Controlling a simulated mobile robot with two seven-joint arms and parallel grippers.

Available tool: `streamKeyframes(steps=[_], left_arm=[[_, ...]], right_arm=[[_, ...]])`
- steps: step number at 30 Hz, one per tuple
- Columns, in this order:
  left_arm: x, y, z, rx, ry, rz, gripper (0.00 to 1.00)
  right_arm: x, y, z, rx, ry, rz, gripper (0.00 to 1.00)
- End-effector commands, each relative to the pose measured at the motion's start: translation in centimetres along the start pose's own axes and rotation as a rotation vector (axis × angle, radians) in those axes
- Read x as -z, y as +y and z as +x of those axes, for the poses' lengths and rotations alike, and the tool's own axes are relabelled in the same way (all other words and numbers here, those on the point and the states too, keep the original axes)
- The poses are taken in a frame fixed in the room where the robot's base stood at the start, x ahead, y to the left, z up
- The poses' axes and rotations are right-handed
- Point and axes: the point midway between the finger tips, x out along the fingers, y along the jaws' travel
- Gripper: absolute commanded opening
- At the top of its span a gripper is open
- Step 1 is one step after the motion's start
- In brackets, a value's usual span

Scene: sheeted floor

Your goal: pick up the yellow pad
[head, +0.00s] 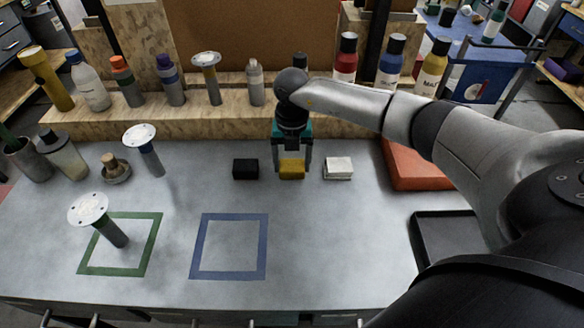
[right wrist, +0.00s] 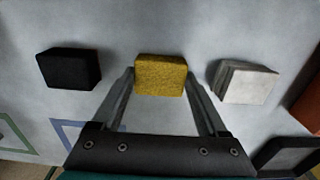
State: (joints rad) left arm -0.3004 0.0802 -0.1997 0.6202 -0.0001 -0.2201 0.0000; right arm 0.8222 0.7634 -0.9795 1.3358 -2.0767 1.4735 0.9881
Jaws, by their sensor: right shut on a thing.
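The yellow pad (head: 291,170) is a small block between a black pad (head: 245,169) and a white pad (head: 338,168) on the grey worktop. My right gripper (head: 291,172) reaches down over the yellow pad with a finger on either side and is shut on it. In the right wrist view the yellow pad (right wrist: 161,75) sits between the fingertips, with the black pad (right wrist: 69,68) to the left and the white pad (right wrist: 246,82) to the right. I cannot tell whether the yellow pad is clear of the worktop. My left gripper is not in view.
A green square outline (head: 151,245) and a blue square outline (head: 265,245) mark the front worktop. A flanged part (head: 115,235) stands in the green one; the blue one is empty. A red-orange box (head: 415,172) and a black tray (head: 425,247) lie right. Bottles line the wooden ledge (head: 225,98).

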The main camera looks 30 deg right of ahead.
Motion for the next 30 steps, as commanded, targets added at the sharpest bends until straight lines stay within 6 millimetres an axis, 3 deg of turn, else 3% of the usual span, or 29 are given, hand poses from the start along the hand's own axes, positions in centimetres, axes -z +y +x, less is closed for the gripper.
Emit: streamKeyframes(steps=[8,14,30], left_arm=[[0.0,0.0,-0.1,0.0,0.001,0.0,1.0],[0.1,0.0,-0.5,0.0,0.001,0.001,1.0],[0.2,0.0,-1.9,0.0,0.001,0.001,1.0]], right_arm=[[-0.1,0.0,-0.5,-0.001,-0.001,0.0,0.22],[-0.1,0.0,-2.8,-0.001,-0.002,0.0,0.22],[-0.1,0.1,-16.8,-0.002,-0.004,0.0,0.22]])
